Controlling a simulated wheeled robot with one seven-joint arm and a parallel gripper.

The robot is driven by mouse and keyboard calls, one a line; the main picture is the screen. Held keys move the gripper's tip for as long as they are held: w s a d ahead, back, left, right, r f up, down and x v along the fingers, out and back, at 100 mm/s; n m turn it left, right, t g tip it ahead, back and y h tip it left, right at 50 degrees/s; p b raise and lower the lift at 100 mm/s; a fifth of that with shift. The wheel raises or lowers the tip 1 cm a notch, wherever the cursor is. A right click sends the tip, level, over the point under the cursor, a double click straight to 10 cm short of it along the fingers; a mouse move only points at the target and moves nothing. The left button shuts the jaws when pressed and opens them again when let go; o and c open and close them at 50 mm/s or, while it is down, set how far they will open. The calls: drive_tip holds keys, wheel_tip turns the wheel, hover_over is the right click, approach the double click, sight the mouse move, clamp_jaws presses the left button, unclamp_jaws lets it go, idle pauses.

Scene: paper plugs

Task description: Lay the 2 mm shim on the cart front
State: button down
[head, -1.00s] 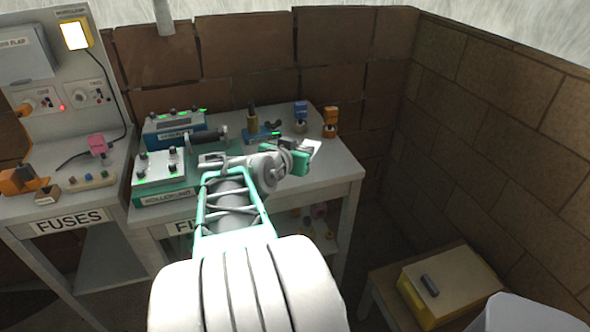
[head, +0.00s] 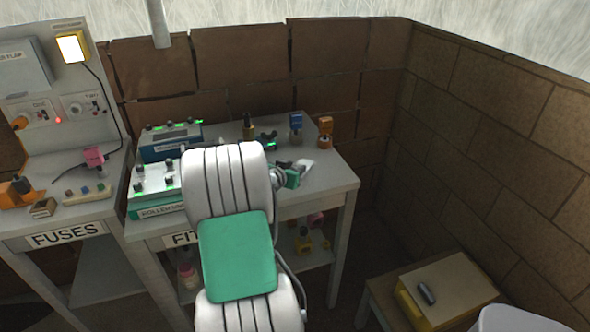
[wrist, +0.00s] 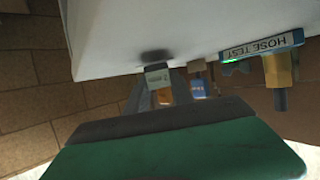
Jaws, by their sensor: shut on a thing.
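My gripper (wrist: 160,92) is shut on a small pale grey piece with a marked face, which I take to be the shim (wrist: 157,75). In the wrist view the piece is between the fingertips, close to the pale bench top with a dark shadow beside it; I cannot tell if they touch. In the head view the green gripper body (head: 291,179) is over the right part of the bench, partly behind my own arm, and a pale patch shows at its tip. I cannot make out a cart front for certain.
The bench (head: 335,182) holds instruments (head: 170,140) at the left and blue (head: 296,122) and orange (head: 325,130) items at the back. A "HOSE TEST" label (wrist: 262,48) shows in the wrist view. A low stand with a yellow-sided box (head: 445,285) is at lower right.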

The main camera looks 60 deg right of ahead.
drive_tip(key=shift+f, duration=0.4)
drive_tip(key=shift+f+b, duration=0.3)
drive_tip(key=shift+b, duration=0.1)
drive_tip(key=c, duration=1.1)
unclamp_jaws()
drive_tip(key=shift+r, duration=0.1)
